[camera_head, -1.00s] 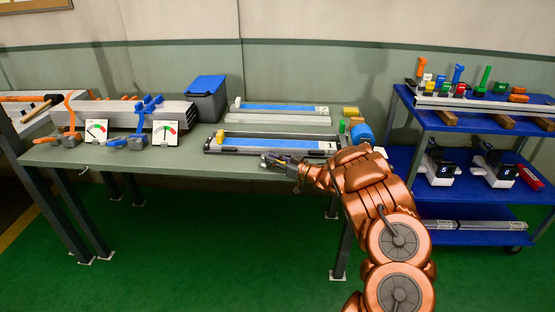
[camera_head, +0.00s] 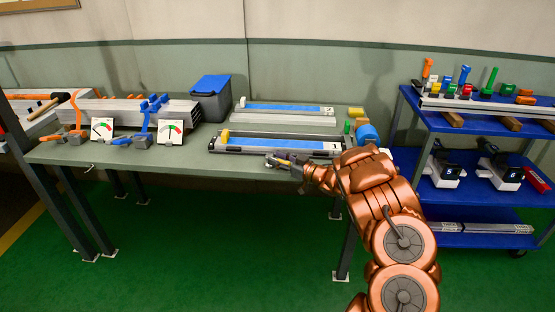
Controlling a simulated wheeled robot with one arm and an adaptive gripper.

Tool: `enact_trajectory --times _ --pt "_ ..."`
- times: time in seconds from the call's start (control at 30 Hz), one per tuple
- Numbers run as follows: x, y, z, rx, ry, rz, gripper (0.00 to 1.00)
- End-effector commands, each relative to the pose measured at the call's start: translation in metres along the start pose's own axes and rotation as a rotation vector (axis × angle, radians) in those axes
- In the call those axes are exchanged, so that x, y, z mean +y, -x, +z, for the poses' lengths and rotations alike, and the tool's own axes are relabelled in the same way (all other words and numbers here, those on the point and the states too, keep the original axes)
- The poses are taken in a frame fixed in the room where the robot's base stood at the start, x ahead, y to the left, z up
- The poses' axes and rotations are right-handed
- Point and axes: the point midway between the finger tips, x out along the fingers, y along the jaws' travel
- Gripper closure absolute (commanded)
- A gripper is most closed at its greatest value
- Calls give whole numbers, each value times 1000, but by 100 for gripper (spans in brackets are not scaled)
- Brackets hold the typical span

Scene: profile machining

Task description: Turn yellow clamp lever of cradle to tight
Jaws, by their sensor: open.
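The front cradle (camera_head: 240,151), a long grey frame with a blue strip, lies along the table's front edge. A small yellow part (camera_head: 224,136) stands up at its left end; it looks like the clamp lever, but its exact angle is too small to tell. A second cradle (camera_head: 270,116) with a blue strip lies behind, with a yellow block (camera_head: 356,112) off its right end. My gripper (camera_head: 270,160) is open and empty at the front cradle's near side, to the right of the yellow part. Whether it touches the cradle cannot be told.
The grey table (camera_head: 190,158) has two dial gauges (camera_head: 170,131), blue and orange clamps and a stack of profiles at left. A grey bin with a blue lid (camera_head: 211,97) stands behind. A blue cart (camera_head: 480,179) with tools is at right. A blue cylinder (camera_head: 367,134) sits near my arm.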

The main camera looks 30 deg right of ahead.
Motion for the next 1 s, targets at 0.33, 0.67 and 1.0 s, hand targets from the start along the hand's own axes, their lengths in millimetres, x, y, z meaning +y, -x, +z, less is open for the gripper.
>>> enact_trajectory --times 0.33,0.67,1.0 --pt "2 57 0 -2 -2 7 58" --pt "1 106 0 0 1 3 58" --pt "0 117 0 0 1 1 58"
